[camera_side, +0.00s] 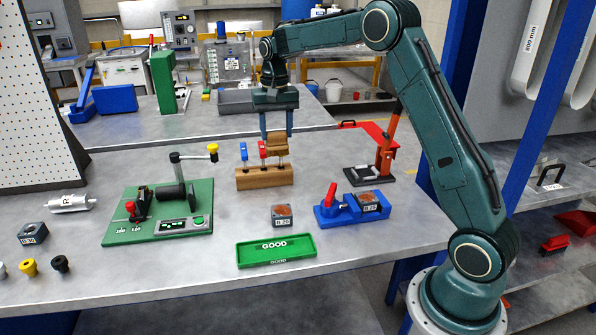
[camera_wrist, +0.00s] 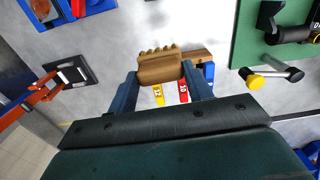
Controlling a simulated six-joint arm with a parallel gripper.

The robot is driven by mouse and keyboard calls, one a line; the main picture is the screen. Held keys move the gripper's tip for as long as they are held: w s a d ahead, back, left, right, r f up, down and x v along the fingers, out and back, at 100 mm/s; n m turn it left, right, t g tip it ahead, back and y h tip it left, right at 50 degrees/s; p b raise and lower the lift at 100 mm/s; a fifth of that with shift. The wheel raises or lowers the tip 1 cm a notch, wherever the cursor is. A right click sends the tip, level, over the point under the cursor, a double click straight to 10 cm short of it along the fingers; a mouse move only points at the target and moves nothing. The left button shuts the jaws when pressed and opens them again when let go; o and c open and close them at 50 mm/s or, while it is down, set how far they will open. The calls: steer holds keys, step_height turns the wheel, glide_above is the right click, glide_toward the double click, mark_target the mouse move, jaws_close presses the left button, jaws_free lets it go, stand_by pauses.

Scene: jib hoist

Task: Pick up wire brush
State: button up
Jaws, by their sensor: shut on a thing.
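The wire brush (camera_side: 277,143) is a tan wooden block with a ridged edge. My gripper (camera_side: 276,132) points down, with its two fingers closed on the brush. In the wrist view the brush (camera_wrist: 160,66) lies across the space between the fingertips (camera_wrist: 160,78). In the side view the brush appears above the right end of a wooden rack. The bristles cannot be made out clearly.
The wooden rack (camera_side: 264,178) holds tools with blue and red handles. A green GOOD tray (camera_side: 276,250) lies in front.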

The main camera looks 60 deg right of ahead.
mark_target(280, 132)
steer(key=shift+r, duration=2.55)
steer(key=o, duration=0.4)
steer(key=shift+c, duration=1.4)
steer(key=shift+s+d+f, duration=0.1)
steer(key=shift+s+d, duration=0.2)
steer(key=shift+s, duration=0.1)
steer(key=s+d+f, duration=0.2)
steer(key=s+f, duration=0.1)
steer(key=s, duration=0.7)
steer(key=s+d+f, duration=0.2)
steer(key=s+f, duration=0.1)
steer(key=s, duration=0.8)
steer(key=shift+f, duration=0.15)
